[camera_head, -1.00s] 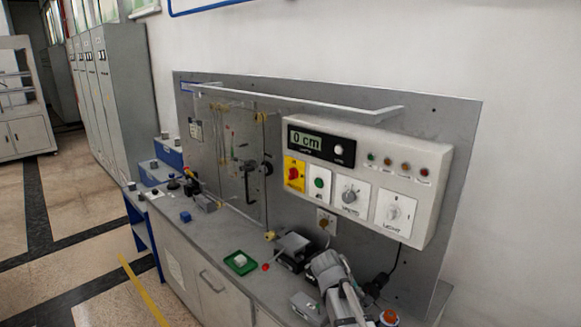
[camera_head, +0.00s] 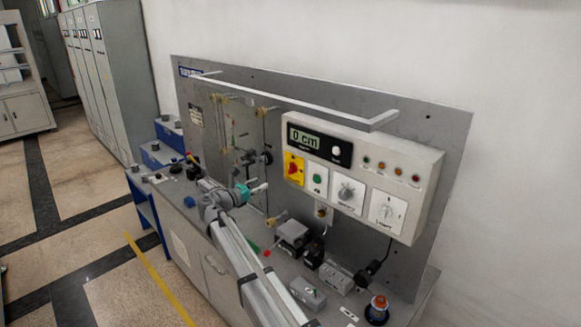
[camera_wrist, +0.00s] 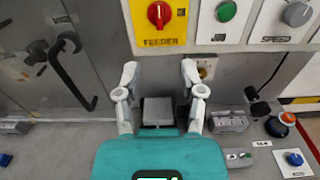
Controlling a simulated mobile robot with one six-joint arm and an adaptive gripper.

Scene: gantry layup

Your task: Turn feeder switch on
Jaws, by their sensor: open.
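The feeder switch is a red rotary knob on a yellow plate (camera_head: 293,168) on the front of the white control box. In the wrist view, the red knob (camera_wrist: 160,14) is at the top centre, above the word FEEDER; its on/off position is too small to read. My gripper (camera_head: 263,187) has a teal body and pale fingers, and appears left of and below the switch in the head view. In the wrist view, my gripper (camera_wrist: 160,75) is open and empty, its two fingers spread below the yellow plate, apart from the knob.
A green button (camera_wrist: 226,11) and a grey speed knob (camera_wrist: 296,14) sit right of the switch. A display (camera_head: 318,145) reads 0 cm. A metal rail (camera_head: 290,100) juts out above the box. A dark crank handle (camera_wrist: 70,70) is at the left, and small devices crowd the bench below.

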